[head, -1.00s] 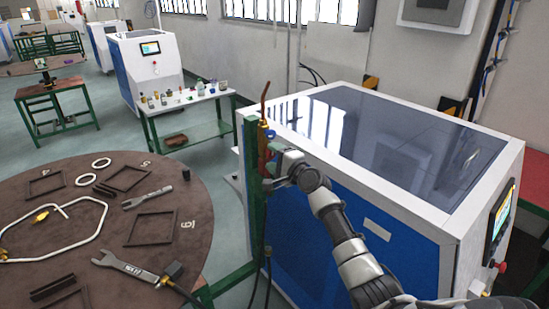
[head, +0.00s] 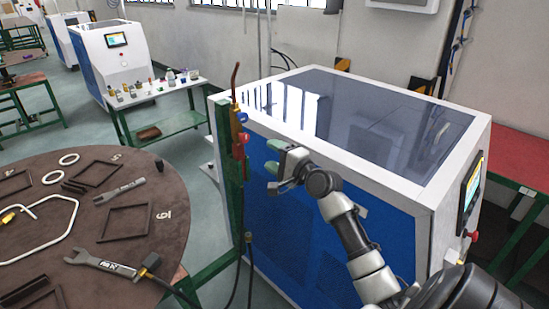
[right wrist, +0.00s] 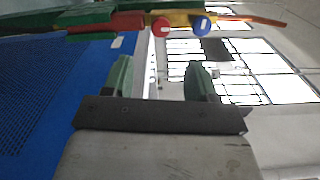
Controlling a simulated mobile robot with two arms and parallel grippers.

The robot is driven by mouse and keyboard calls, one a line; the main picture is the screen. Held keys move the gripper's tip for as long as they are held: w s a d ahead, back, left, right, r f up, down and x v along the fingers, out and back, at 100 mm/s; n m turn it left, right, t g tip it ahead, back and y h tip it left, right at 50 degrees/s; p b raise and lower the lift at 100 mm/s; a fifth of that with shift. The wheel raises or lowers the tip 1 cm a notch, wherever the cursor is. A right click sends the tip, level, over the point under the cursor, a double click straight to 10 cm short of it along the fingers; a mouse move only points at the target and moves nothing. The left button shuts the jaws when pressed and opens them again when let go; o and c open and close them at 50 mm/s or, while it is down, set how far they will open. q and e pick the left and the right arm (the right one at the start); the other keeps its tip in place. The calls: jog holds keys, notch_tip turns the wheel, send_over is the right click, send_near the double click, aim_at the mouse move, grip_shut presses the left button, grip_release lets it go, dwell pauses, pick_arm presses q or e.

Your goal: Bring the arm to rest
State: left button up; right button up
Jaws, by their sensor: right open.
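My right gripper (head: 277,170) is open and empty in front of the blue side of the generator cabinet (head: 330,225). It is a little to the right of the gas torch (head: 239,130) and apart from it. The torch stands upright at the green post (head: 222,150), its copper tip upward, with a red and a blue knob. In the right wrist view, the two green fingertips of the gripper (right wrist: 161,78) are spread with nothing between them. The torch (right wrist: 120,23) lies across the top of that view, beyond the fingers. My left gripper is not in view.
A round brown table (head: 165,213) with wrenches, square frames and a bent white tube is at the left. A green-legged side table (head: 178,122) with small items stands behind. A red-topped table (head: 510,160) is at the right. Hoses hang below the torch.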

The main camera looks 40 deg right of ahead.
dwell(0.5)
jog(key=s+a+f+n+g+h+b, duration=0.1)
jog(key=s+f+n+g, duration=0.1)
jog(key=f, duration=0.9)
jog(key=s+a+f+n+g, duration=0.1)
jog(key=f+g, duration=0.1)
jog(key=f, duration=0.8)
jog(key=s+a+f+n+g+h+b, duration=0.1)
jog(key=s+a+f+n+g, duration=0.15)
jog(key=f, duration=0.85)
jog(key=s+a+f+n+g+b, duration=0.1)
jog(key=s+a+f+n+g, duration=0.15)
jog(key=s+f, duration=0.6)
jog(key=s+a+f+n+g+b, duration=0.1)
jog(key=s+a+f+n+g, duration=0.15)
jog(key=s+f, duration=0.65)
jog(key=s+a+f+n+g, duration=0.1)
jog(key=s+a+f+n, duration=0.2)
jog(key=s+f, duration=0.2)
jog(key=s+a+f+n+g+b, duration=0.1)
jog(key=s+a+f+n, duration=0.3)
jog(key=s, duration=0.8)
jog(key=s+a+f+n+g, duration=0.3)
jog(key=s+f+n, duration=0.1)
jog(key=s+f, duration=0.4)
jog(key=shift+s+a, duration=0.35)
jog(key=shift+s, duration=0.05)
jog(key=shift+g, duration=0.25)
